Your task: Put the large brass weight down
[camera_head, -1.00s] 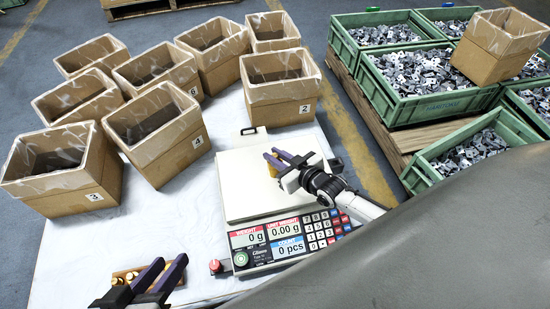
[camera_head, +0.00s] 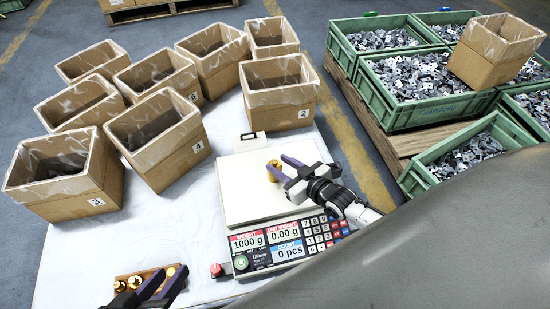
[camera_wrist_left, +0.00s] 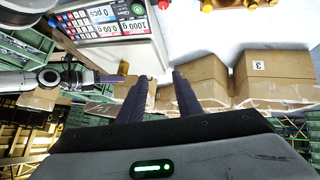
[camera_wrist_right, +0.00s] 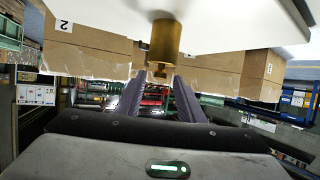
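The large brass weight (camera_head: 273,170) stands upright on the scale's pale plate (camera_head: 243,192), towards its right side. It also shows in the right wrist view (camera_wrist_right: 165,40), its narrow knob near my fingertips. My right gripper (camera_head: 287,168) is beside the weight with its fingers spread apart; it looks clear of the weight's body. The scale's display (camera_head: 247,241) reads 1000 g. My left gripper (camera_head: 164,283) is open and empty at the front left, near a wooden block (camera_head: 150,274) with smaller brass weights, partly hidden by the fingers.
Several open cardboard boxes (camera_head: 165,140) stand on the white table behind and left of the scale. Green crates (camera_head: 425,105) of metal parts sit on a pallet at the right. The white surface left of the scale is clear.

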